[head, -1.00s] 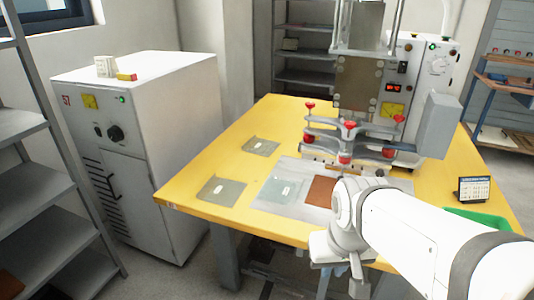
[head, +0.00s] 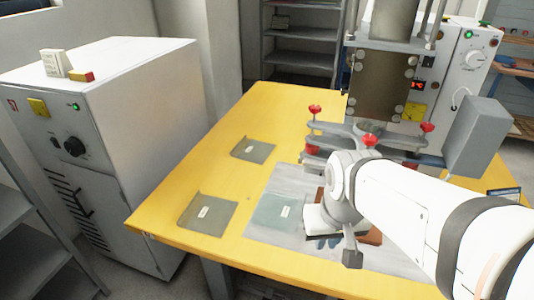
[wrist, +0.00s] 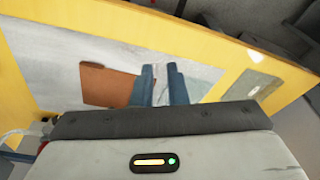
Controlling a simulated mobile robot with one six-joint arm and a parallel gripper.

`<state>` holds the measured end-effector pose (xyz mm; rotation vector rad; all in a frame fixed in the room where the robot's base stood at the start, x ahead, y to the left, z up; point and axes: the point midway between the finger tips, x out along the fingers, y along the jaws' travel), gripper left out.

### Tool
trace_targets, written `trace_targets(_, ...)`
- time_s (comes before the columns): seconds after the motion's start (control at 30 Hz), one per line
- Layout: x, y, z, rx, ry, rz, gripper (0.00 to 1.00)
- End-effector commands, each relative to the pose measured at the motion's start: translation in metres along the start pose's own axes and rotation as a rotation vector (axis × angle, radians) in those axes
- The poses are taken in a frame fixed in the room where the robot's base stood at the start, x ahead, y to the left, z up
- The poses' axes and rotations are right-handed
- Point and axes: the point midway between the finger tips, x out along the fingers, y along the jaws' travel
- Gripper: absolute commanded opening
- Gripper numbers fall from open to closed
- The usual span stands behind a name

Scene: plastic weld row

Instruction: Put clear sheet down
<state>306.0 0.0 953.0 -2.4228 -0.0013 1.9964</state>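The clear sheet (head: 278,212), pale green and with a small white label, lies flat on the grey mat (head: 262,235) at the table's front. It also shows in the wrist view (wrist: 205,80), partly hidden by a finger. A brown sheet (head: 375,238) lies to its right on the mat, mostly hidden by my arm. My gripper (head: 322,242) is low over the mat, near the boundary of the two sheets. In the wrist view its blue fingers (wrist: 160,70) stand a little apart, with pale background between them and nothing clearly held.
Two grey-green labelled sheets lie on the yellow table (head: 175,215), one at the front left (head: 207,213) and one farther back (head: 253,149). The welding press with red knobs (head: 368,140) stands behind my gripper. A white cabinet (head: 140,130) is at left.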

Motion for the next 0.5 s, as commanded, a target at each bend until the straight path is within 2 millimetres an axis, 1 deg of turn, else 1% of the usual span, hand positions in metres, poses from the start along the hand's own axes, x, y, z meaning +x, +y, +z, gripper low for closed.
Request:
trace_targets(0.07, 0.001, 0.000, -0.004, 0.009, -0.002, -0.002, 0.13)
trace_targets(0.17, 0.005, 0.002, -0.019, 0.044, -0.008, -0.008, 0.13)
trace_targets(0.27, 0.015, 0.006, -0.047, 0.113, -0.017, -0.017, 0.13)
trace_targets(0.37, 0.034, 0.006, -0.082, 0.199, -0.029, -0.030, 0.13)
trace_targets(0.4, 0.043, 0.006, -0.096, 0.235, -0.031, -0.035, 0.13)
trace_targets(0.5, 0.067, 0.007, -0.129, 0.325, -0.040, -0.045, 0.13)
